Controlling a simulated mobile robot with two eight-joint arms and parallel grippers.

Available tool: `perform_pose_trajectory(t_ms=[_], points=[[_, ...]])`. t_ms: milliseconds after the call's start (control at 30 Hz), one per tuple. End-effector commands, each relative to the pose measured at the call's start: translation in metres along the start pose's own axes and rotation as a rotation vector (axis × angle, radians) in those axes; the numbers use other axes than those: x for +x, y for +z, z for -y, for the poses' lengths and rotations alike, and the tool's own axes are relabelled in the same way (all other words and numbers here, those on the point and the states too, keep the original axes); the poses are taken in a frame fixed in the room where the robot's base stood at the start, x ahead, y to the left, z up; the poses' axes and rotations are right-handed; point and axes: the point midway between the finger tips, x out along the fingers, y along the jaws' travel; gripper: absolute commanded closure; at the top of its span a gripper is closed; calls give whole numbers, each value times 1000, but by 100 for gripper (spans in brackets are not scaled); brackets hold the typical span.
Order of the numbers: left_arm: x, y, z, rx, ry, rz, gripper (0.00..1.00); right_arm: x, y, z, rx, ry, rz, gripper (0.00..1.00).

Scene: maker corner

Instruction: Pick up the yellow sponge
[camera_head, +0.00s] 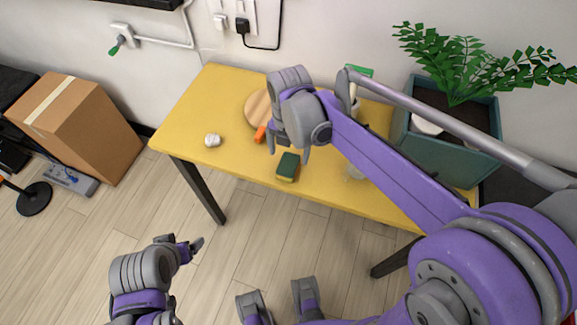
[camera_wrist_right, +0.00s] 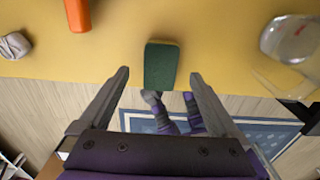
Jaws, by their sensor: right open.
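The yellow sponge (camera_head: 287,168) lies near the front edge of the yellow table, its dark green side up and a thin yellow side showing. In the right wrist view the sponge (camera_wrist_right: 161,66) sits ahead, centred between the fingertips. My right gripper (camera_head: 289,146) is open and empty, above the table just behind the sponge in the head view; its fingers also show in the wrist view (camera_wrist_right: 160,78). My left gripper (camera_head: 190,246) is low over the floor at the left, away from the table; its opening cannot be made out.
On the yellow table (camera_head: 190,110) are a white crumpled lump (camera_head: 212,140), an orange object (camera_head: 260,134) and a round wooden board (camera_head: 257,106). A clear glass (camera_wrist_right: 292,40) stands right of the sponge. A planter (camera_head: 453,152) is at right, a cardboard box (camera_head: 75,125) at left.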

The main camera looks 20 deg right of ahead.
Motion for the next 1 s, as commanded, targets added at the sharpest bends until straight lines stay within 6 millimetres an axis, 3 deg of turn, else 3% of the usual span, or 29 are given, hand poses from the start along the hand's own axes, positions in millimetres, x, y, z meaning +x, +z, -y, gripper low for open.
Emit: perform_pose_trajectory(t_ms=[400, 667, 1000], points=[[5, 3, 0, 0, 0, 2, 15, 50, -5, 0, 1, 0, 0, 3], [5, 3, 0, 0, 0, 2, 15, 53, -5, 0, 1, 0, 0, 3], [5, 3, 0, 0, 0, 2, 15, 53, -5, 0, 1, 0, 0, 60]])
